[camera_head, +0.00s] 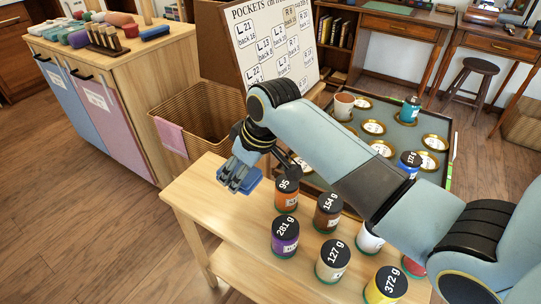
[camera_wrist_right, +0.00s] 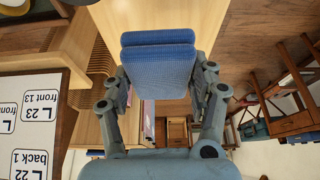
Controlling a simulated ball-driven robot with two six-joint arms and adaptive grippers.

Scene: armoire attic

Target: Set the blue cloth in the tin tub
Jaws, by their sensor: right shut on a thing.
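The blue cloth (camera_head: 243,182) is a folded pad held in my right gripper (camera_head: 236,178), above the left part of the light wooden table. In the right wrist view the cloth (camera_wrist_right: 158,62) sits between the two fingers of the right gripper (camera_wrist_right: 160,85), which are shut on it. I cannot make out a tin tub in either view. My left gripper is not in view.
Several labelled jars (camera_head: 285,236) stand on the light wooden table (camera_head: 196,195), right of the gripper. A wicker basket (camera_head: 218,110) with a pink cloth (camera_head: 170,136) on its rim stands behind. A dark tray (camera_head: 345,150) with gold rings lies beyond my right arm.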

